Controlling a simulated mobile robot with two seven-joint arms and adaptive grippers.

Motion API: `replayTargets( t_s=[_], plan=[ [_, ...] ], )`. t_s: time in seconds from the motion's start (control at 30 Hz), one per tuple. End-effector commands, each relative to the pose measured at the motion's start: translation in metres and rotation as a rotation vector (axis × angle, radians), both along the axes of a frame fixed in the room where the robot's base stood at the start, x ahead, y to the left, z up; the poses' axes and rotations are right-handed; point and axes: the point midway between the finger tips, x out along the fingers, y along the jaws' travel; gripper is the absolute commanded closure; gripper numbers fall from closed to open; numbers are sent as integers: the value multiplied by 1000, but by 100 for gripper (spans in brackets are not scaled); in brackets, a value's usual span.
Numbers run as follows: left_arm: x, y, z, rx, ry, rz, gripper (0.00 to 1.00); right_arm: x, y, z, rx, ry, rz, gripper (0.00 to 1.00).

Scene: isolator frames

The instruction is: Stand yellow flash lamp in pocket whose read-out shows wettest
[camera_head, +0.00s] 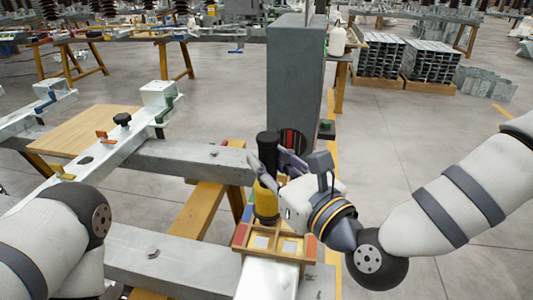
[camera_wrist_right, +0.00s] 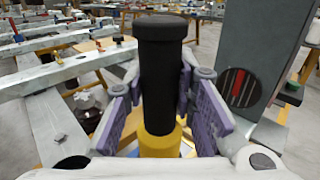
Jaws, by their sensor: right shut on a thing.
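The yellow flash lamp (camera_head: 265,203) has a yellow lower body and a long black top, and it stands upright. My right gripper (camera_head: 270,168) is shut on it around the middle. The purple fingers flank the lamp in the right wrist view, where its black part (camera_wrist_right: 163,70) and yellow part (camera_wrist_right: 160,144) show. The lamp's lower end is at the back of a small wooden pocket tray (camera_head: 272,256); I cannot tell whether it rests inside a pocket. Pale panels show at the tray's front, but their readings are too small to read. My left arm shows at the left; its gripper is outside the view.
A tall grey column (camera_head: 294,75) stands close behind the lamp, with a dark red-striped disc (camera_wrist_right: 238,88) on it. Pale beams (camera_head: 190,160) cross to the left, with a wooden board (camera_head: 85,133) beyond. Open floor lies to the right.

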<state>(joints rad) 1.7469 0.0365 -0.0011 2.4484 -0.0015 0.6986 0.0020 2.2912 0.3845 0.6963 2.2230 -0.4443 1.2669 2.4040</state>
Motion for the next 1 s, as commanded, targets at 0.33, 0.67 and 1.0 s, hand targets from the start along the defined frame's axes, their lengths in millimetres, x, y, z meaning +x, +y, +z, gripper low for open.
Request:
replayTargets(
  t_s=[0.33, 0.67, 1.0],
  plan=[
    [0, 0, -1, 0, 1, 0, 100, 0, 0, -1, 0, -2, 0, 56],
    [1, 0, 1, 0, -4, 0, 100, -13, -10, 1, 1, 1, -1, 56],
    [23, 0, 23, 0, -80, 1, 100, -84, -56, 13, 0, -16, -3, 56]
  ],
)
